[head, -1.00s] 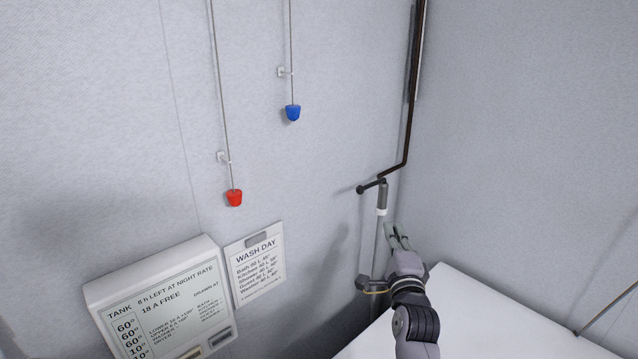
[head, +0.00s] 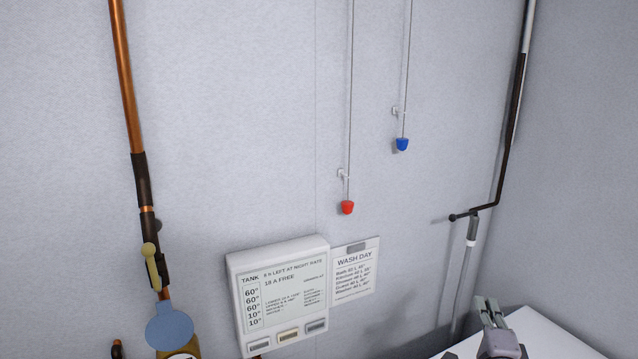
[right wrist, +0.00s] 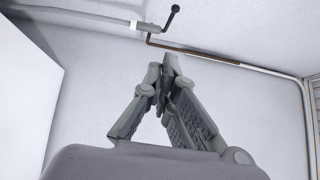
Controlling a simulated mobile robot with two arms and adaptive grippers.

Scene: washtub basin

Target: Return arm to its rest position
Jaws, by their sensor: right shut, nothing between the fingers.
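My right gripper (head: 490,312) is at the lower right of the head view, above a white surface in the room's corner. It points up and its fingers are together. In the right wrist view the gripper (right wrist: 168,65) has its fingertips meeting with nothing between them. The grey pipe with a black lever (head: 472,212) stands on the wall behind it, apart from the fingers. My left gripper is in neither view.
A white surface (head: 545,335) fills the lower right corner. A tank panel (head: 282,290) and a wash day card (head: 356,270) hang on the wall. A red pull (head: 347,208) and a blue pull (head: 402,145) hang on cords. A copper pipe (head: 125,70) runs down the left.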

